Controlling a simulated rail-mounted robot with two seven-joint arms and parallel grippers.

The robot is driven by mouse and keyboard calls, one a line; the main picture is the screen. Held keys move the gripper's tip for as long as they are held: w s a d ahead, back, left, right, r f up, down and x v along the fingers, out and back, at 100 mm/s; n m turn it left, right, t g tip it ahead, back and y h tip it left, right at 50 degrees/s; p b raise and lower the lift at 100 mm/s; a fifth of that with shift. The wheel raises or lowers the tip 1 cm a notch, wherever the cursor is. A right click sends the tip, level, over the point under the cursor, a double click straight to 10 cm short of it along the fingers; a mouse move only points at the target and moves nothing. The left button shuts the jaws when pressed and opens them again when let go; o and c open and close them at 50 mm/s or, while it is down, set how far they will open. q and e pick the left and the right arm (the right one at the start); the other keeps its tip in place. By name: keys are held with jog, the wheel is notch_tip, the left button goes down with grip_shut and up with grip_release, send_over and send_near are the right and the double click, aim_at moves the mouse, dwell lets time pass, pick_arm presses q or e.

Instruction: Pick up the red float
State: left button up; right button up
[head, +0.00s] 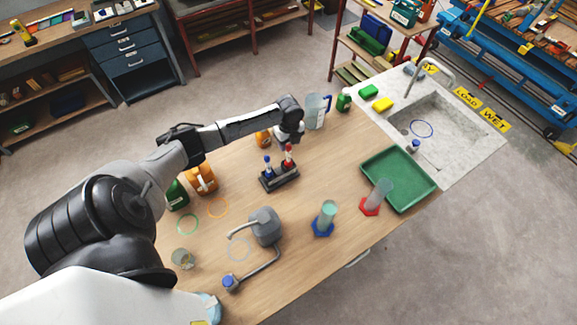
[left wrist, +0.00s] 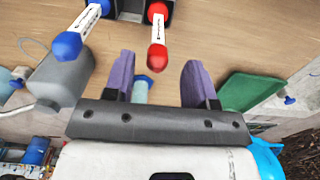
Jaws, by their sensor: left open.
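The red float (head: 289,157) stands upright in a small dark rack (head: 281,181), beside a blue float (head: 267,166). In the left wrist view the red float (left wrist: 157,24) has a white labelled stem and a red bulb. The blue float (left wrist: 76,35) is to its left there. My left gripper (head: 288,138) is open and empty over the rack. In the left wrist view my left gripper (left wrist: 158,62) has purple fingers spread wide, and the red bulb appears between their tips. I cannot tell its exact depth. My right gripper is out of view.
A clear pitcher (head: 315,112) and an orange bottle (head: 263,138) stand near the gripper. A grey canister (head: 264,227), blue-based cylinder (head: 325,219), red-based cylinder (head: 379,194) and green tray (head: 427,190) surround the rack. Bare wood (head: 330,170) lies right of it.

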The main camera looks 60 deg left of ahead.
aim_at(289, 158)
pick_arm(q)
jog(key=shift+s+d+f+p, duration=0.15)
jog(key=shift+f+p, duration=0.2)
jog(key=shift+f, duration=1.9)
grip_shut()
